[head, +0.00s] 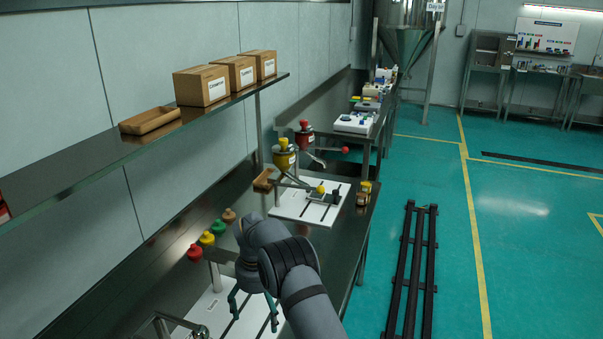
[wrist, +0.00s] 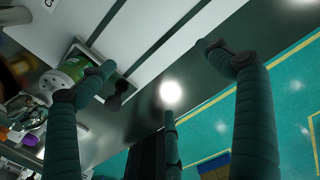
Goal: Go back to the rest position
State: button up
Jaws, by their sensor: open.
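My gripper (head: 253,304) hangs over the near white board (head: 205,312) on the dark workbench in the head view, with my arm bent above it. The white board (wrist: 150,35) with dark slots shows beyond the fingertips. A green and white object (wrist: 74,68) is beside the left finger, partly hidden by it. I cannot tell whether they touch.
Several coloured knobs, one of them green (head: 218,227), line the bench's wall side. A farther white board (head: 311,203) stands by a yellow funnel (head: 284,155). A shelf (head: 75,162) with cardboard boxes (head: 201,86) overhangs the left. Black rails (head: 411,270) lie on the open green floor.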

jog(key=shift+r, duration=0.5)
jog(key=shift+f, duration=0.1)
notch_tip(320, 180, down, 9)
jog(key=b, duration=0.4)
jog(key=shift+r, duration=0.25)
